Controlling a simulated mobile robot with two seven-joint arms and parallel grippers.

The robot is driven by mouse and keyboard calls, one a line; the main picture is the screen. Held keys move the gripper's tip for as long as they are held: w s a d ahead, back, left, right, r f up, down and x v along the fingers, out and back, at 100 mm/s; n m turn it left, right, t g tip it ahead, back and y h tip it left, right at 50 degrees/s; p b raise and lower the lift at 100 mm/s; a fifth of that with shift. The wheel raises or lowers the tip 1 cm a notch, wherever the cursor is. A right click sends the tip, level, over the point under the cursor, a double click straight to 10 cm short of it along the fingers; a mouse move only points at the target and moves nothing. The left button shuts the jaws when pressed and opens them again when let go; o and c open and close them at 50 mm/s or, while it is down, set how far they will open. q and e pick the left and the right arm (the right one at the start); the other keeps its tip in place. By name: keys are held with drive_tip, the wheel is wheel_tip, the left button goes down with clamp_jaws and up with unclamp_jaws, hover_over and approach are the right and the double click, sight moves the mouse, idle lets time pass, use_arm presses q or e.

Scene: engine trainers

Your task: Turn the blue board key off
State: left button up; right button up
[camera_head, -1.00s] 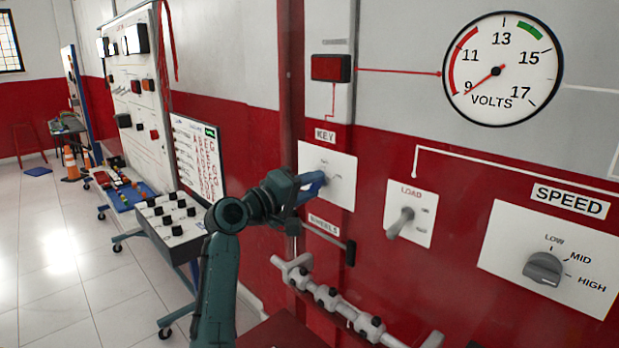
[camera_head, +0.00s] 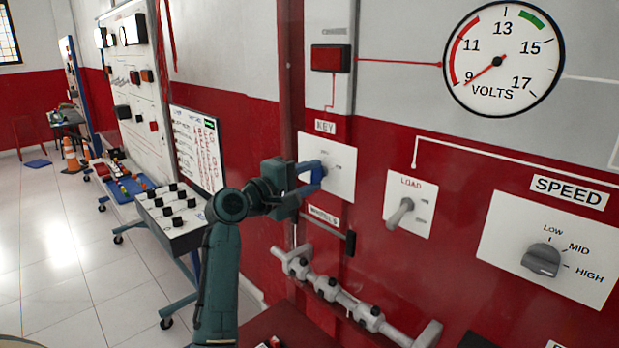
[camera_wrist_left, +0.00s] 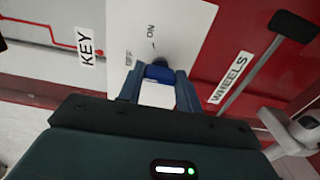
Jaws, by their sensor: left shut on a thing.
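The white key panel (camera_head: 342,188) is on the red wall under the KEY label (camera_head: 325,126). My left gripper (camera_head: 320,173) reaches it from the left and hides most of the key in the head view. In the left wrist view the gripper (camera_wrist_left: 159,88) is shut on the blue key (camera_wrist_left: 160,72), which sits between the fingertips close to the panel. The ON mark (camera_wrist_left: 150,36) and OFF mark (camera_wrist_left: 128,60) are near the key. The key's exact pointing is hard to tell. My right gripper is out of view.
The volt gauge (camera_head: 504,60) has its needle near 9. The LOAD lever (camera_head: 400,213) and SPEED knob (camera_head: 541,261) are to the right. The WHEELS lever (camera_head: 350,243) and a grey shaft (camera_head: 340,300) are below. A dark red lamp (camera_head: 331,58) is above.

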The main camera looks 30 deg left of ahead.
use_arm(q)
drive_tip(key=o, duration=1)
drive_tip(key=b+v, duration=0.3)
drive_tip(key=v, duration=1)
drive_tip(key=shift+s+a, duration=0.1)
